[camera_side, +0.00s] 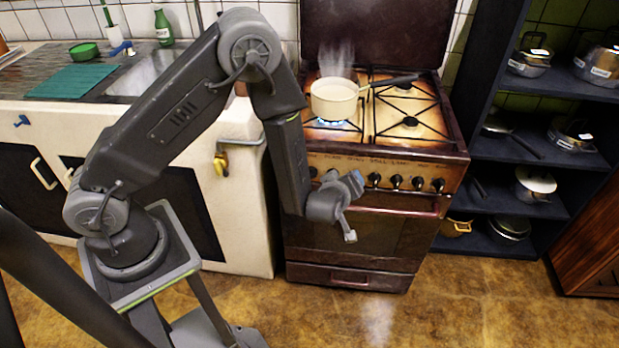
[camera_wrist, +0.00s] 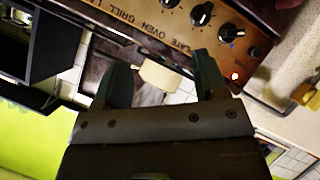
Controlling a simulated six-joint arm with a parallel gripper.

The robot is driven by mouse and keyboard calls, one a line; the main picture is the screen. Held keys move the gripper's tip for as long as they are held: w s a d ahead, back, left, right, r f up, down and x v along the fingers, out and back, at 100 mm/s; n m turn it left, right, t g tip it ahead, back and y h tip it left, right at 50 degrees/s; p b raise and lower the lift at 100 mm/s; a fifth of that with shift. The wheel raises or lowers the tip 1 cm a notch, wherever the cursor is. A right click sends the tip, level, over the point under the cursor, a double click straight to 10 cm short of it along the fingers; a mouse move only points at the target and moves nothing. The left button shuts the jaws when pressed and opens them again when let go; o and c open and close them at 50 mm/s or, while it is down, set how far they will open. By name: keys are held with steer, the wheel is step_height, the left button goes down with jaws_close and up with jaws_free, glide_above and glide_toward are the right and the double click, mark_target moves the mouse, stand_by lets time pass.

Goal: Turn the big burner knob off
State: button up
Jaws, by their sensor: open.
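The brown gas cooker (camera_side: 425,160) has a row of black knobs on its front panel. Several knobs (camera_side: 396,182) show to the right of my gripper (camera_side: 357,208), and others at the left are partly hidden behind it. Which one is the big burner knob cannot be told. A blue flame (camera_side: 333,126) burns under a steaming cream pot (camera_side: 333,100) on the front left burner. My gripper is open and empty, in front of the panel and apart from it. In the wrist view my gripper's fingers (camera_wrist: 162,62) are spread, with black knobs (camera_wrist: 202,14) beyond them.
The oven door handle (camera_side: 400,210) runs below the panel. The pot's dark handle (camera_side: 392,80) points right over the hob. A counter (camera_side: 235,125) with a yellow-handled item (camera_side: 221,164) stands left. Dark shelves (camera_side: 505,180) with pans stand right. The floor in front is clear.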

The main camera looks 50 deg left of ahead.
steer(key=s+a+f+t+y, duration=0.2)
steer(key=s+a+f+y, duration=0.3)
steer(key=s+f+y, duration=0.35)
steer(key=w+a+f+h, duration=0.1)
steer(key=w+a+h, duration=0.1)
steer(key=w+a, duration=0.7)
steer(key=shift+w+a, duration=0.25)
steer(key=shift+a, duration=0.2)
steer(key=c, duration=0.9)
